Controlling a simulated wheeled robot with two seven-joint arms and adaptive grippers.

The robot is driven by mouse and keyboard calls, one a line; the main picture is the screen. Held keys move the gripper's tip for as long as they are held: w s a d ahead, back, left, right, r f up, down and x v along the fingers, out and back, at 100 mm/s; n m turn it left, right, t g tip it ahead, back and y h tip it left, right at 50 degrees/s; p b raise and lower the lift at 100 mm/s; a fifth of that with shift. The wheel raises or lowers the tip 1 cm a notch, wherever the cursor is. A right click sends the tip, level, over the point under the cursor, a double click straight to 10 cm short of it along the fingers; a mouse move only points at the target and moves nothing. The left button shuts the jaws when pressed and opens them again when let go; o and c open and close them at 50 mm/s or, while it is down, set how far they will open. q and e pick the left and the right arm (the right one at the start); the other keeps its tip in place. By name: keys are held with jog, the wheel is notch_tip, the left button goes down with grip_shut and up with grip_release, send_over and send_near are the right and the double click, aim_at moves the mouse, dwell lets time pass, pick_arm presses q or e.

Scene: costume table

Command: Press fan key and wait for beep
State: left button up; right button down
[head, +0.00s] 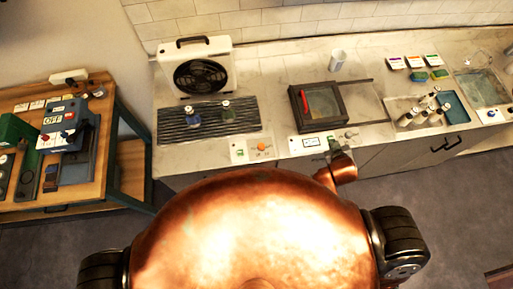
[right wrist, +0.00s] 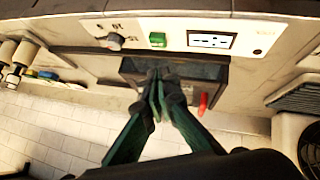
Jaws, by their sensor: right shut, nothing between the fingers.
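A white control panel (head: 312,142) is set in the front edge of the worktop; in the right wrist view it appears upside down. There it carries a green key (right wrist: 158,40), a grey knob (right wrist: 114,41) and a small display (right wrist: 212,41). I cannot read which key is marked for the fan. My right gripper (head: 334,147) is shut and empty at the panel's right end. My left gripper is not in view.
A dark box with a red handle (head: 305,101) stands behind the panel. A white fan unit (head: 202,70) stands back left, behind a ribbed black mat (head: 190,125) with two flasks. Another panel with an orange button (head: 261,146) is to the left. A white cup (head: 338,60) stands behind.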

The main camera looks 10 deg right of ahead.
jog(key=w+a+r+n+t, duration=0.2)
jog(key=w+a+r+t, duration=0.15)
jog(key=w+r, duration=0.45)
jog(key=w+a+r+n+t, duration=0.2)
jog(key=w+r+n+t, duration=0.15)
jog(key=r, duration=0.75)
jog(key=w+a+r+n+t+y, duration=0.2)
jog(key=a+r+n+y, duration=0.35)
jog(key=a, duration=0.35)
jog(key=w+a+r+n+t+y, duration=0.1)
jog(key=a+r+n+t+y, duration=0.1)
jog(key=a+r+n+y, duration=0.55)
jog(key=s+a+f+n+g+y, duration=0.3)
jog(key=a+f+n+g, duration=0.3)
jog(key=a, duration=0.4)
jog(key=s+a+f+n+g+y, duration=0.25)
jog(key=a+f+n+g, duration=0.25)
jog(key=a+n, duration=0.35)
jog(key=s+d+f+n+g+h, duration=0.1)
jog(key=f+n+g+h, duration=0.1)
jog(key=f, duration=0.7)
jog(key=s+d+f+n+g+h, duration=0.1)
jog(key=d+f+n+g+h, duration=0.1)
jog(key=f, duration=0.7)
jog(key=n+h, duration=0.1)
jog(key=h, duration=0.1)
jog(key=shift+s+f+g+h+p, duration=0.15)
jog(key=shift+f+g+h+p, duration=0.15)
jog(key=shift+f+h, duration=0.1)
